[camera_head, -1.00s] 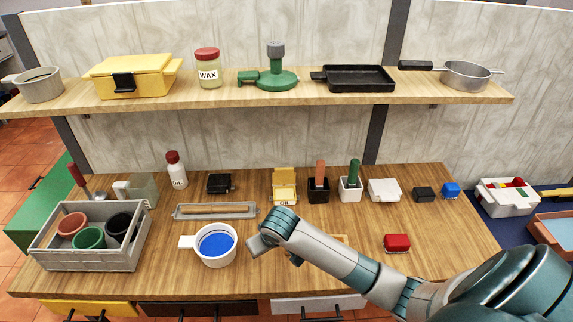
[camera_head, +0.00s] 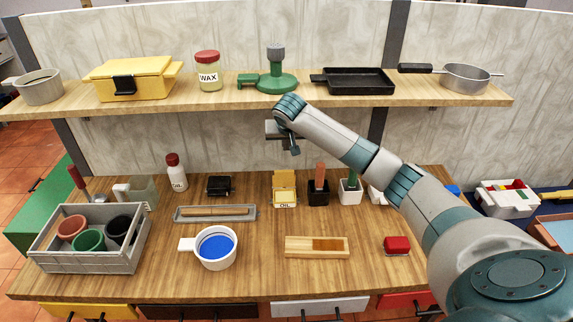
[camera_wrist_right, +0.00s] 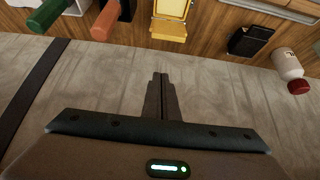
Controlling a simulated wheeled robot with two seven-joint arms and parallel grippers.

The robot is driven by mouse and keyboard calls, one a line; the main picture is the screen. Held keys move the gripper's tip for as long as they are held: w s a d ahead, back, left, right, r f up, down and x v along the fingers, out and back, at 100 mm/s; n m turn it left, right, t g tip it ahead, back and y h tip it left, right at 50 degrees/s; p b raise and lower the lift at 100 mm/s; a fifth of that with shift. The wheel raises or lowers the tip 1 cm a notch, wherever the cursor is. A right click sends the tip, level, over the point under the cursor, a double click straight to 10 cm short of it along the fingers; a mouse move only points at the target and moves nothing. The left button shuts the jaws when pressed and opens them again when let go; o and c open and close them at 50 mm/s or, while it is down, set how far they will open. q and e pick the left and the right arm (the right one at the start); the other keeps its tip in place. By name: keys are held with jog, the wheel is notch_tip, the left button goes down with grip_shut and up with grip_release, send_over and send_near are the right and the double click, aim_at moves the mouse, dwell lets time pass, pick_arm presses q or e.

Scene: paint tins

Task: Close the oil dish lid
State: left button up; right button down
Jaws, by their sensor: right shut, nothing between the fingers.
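The oil dish (camera_head: 285,201) is a small yellow box with an OIL label, standing on the bench near the wall. Its lid (camera_head: 284,177) appears raised at the back. The dish also shows at the top of the right wrist view (camera_wrist_right: 169,32), partly cut off by the frame. My right gripper (camera_head: 283,142) is above the dish, in front of the wall below the shelf, and apart from the dish. In the right wrist view its fingers (camera_wrist_right: 161,80) are together and empty. My left gripper is not in view.
A black pot (camera_head: 318,194) and a white pot (camera_head: 350,191) with upright handles stand right of the dish. A black box (camera_head: 219,185) and a white bottle (camera_head: 177,175) stand left. The shelf (camera_head: 250,104) overhangs behind.

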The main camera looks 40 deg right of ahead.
jog(key=shift+f, duration=0.15)
jog(key=p, duration=0.5)
send_over(284, 179)
jog(key=shift+s+d+f, duration=0.1)
jog(key=shift+d+f, duration=0.05)
jog(key=shift+f, duration=1.3)
jog(key=shift+s+d+f, duration=0.1)
jog(key=shift+f, duration=1.4)
jog(key=shift+s+d+f, duration=0.1)
jog(key=shift+d+f, duration=0.05)
jog(key=shift+f, duration=1.4)
jog(key=shift+f, duration=0.1)
